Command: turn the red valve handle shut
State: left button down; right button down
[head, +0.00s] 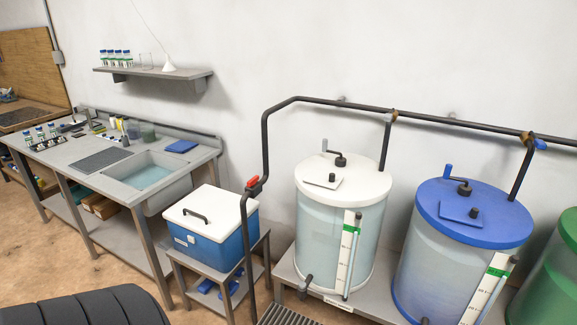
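The red valve handle (253,182) is small and sits on the dark vertical pipe (265,150), between the blue cooler and the white-lidded tank. It looks tilted a little, but at this size I cannot tell how far it is turned. Nothing covers it. Neither of my grippers shows in the head view.
A blue cooler (205,245) stands on a low stand left of the pipe. A white-lidded tank (342,215) and a blue-lidded tank (465,250) stand to the right. A sink bench (100,165) is at left. A dark ridged object (90,308) fills the lower left. Brown floor is open before the bench.

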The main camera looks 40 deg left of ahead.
aim_at(252, 182)
jog(key=u, duration=1.65)
